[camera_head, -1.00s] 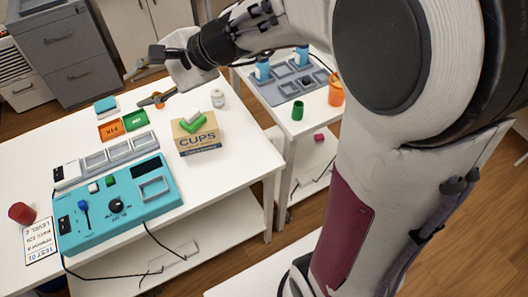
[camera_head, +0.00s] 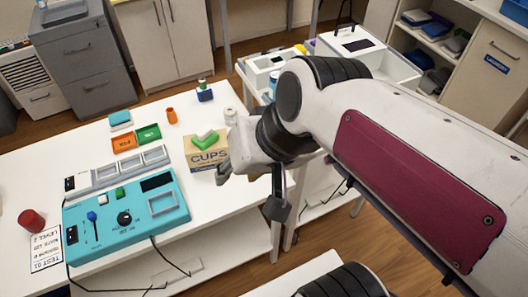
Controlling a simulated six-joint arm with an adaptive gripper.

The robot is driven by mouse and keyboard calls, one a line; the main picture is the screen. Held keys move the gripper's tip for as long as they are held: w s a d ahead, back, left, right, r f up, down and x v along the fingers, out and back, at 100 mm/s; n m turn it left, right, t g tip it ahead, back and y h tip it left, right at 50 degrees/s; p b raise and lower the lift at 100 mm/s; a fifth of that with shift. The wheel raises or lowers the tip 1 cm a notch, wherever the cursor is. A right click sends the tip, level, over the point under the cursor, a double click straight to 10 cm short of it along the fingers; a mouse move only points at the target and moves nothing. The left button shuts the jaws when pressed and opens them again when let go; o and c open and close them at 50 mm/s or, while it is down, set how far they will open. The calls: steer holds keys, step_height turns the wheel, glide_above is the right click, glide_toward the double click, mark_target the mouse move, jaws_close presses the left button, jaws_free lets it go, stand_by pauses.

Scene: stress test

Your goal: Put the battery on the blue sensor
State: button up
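A small dark-blue block (camera_head: 205,95) stands at the back right of the white table; it looks like the blue sensor. A small upright piece (camera_head: 202,84), green and pale, shows on top of it. It may be the battery, but it is too small to be sure. My gripper (camera_head: 250,188) is over the table's right edge, in front of and right of the block and well apart from it. Its two fingers are spread, with nothing seen between them.
A CUPS box (camera_head: 207,160) with a green piece on top stands left of my gripper, near a white bottle (camera_head: 230,117). A teal control panel (camera_head: 126,217), orange and green trays (camera_head: 126,139), an orange cylinder (camera_head: 171,115) and a red cup (camera_head: 32,220) are also on the table.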

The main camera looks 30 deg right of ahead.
steer(key=s+d+n+h, duration=0.2)
steer(key=s+d, duration=0.1)
steer(key=d, duration=0.2)
steer(key=shift+s+t, duration=0.25)
steer(key=shift+t, duration=0.15)
